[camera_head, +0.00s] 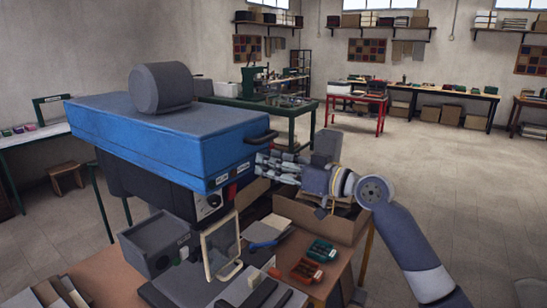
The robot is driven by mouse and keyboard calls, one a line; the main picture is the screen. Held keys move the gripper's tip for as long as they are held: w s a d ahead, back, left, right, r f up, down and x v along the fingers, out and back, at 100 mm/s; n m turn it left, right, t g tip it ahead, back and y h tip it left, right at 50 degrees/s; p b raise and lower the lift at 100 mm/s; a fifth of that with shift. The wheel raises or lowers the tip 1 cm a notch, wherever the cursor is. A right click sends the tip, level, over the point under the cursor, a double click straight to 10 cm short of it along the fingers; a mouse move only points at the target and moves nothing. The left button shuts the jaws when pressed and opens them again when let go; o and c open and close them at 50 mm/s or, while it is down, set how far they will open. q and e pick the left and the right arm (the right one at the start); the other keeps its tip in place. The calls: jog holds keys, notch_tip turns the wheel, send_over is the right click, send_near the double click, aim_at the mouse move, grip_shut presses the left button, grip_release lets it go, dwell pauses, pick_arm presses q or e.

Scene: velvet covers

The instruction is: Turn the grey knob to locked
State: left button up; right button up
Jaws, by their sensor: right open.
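A small round dial (208,205) with a pale plate sits on the dark front below the blue body. I cannot tell for sure which of these is the grey knob. Two small labels (222,180) are on the blue front edge, too small to read. My right gripper (262,164) is open and empty beside the blue body's right end, just below a black handle (262,138). My left gripper is not in view.
A grey open bin (158,243) and a pale upright frame (221,247) stand on the brown table below. Red and green trays (322,250) lie at its right. A cardboard box (318,216) is under my right gripper. Open floor lies to the right.

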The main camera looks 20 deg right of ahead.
jog(key=shift+w, duration=0.1)
grip_shut()
jog(key=shift+f, duration=0.1)
